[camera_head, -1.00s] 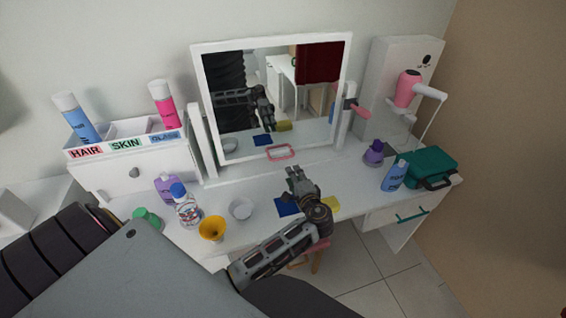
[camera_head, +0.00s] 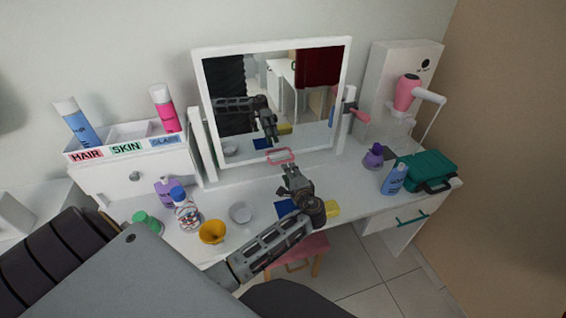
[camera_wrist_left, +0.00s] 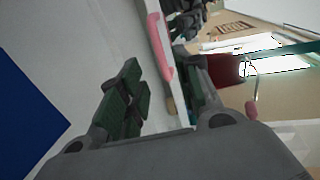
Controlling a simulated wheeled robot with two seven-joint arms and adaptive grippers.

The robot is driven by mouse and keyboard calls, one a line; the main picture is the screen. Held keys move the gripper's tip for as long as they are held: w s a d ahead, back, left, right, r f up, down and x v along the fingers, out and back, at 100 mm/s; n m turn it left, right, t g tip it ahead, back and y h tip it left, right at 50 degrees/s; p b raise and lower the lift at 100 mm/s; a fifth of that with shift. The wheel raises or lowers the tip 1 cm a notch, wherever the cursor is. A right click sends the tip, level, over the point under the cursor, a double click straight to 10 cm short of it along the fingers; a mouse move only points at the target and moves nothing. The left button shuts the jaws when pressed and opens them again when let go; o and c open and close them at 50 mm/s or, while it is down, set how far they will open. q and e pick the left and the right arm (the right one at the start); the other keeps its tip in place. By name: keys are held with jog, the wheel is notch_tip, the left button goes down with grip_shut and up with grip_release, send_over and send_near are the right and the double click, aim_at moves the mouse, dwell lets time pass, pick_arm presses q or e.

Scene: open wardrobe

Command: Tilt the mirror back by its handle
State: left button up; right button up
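The white-framed mirror (camera_head: 197,98) stands on the vanity, with a pink handle (camera_head: 281,156) at its lower edge. In the left wrist view the handle (camera_wrist_left: 160,48) lies just beyond and between the fingertips. My left gripper (camera_head: 288,169) is just in front of and below the handle. Its green-padded fingers (camera_wrist_left: 158,72) are apart, with nothing clearly held between them. Whether a finger touches the handle or frame cannot be told. The mirror glass reflects my arm and the room. My right gripper is not in view.
A yellow cup (camera_head: 212,233), a white bowl (camera_head: 241,213) and bottles stand left of my arm. A blue cloth (camera_head: 284,207) lies beneath it. A pink stool (camera_head: 300,249) stands below.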

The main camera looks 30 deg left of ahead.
aim_at(283, 161)
pick_arm(q)
jog(key=x, duration=0.6)
jog(key=shift+w+a, duration=0.25)
jog(key=shift+a, duration=0.05)
jog(key=shift+w+a+f, duration=0.25)
jog(key=shift+w+a, duration=0.2)
jog(key=shift+a, duration=0.05)
jog(key=shift+w+a+f, duration=0.1)
jog(key=shift+w+a, duration=0.15)
jog(key=shift+a, duration=0.1)
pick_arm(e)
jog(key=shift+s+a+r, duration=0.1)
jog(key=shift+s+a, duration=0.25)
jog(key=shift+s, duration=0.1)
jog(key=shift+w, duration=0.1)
pick_arm(q)
jog(key=c, duration=0.7)
grip_shut()
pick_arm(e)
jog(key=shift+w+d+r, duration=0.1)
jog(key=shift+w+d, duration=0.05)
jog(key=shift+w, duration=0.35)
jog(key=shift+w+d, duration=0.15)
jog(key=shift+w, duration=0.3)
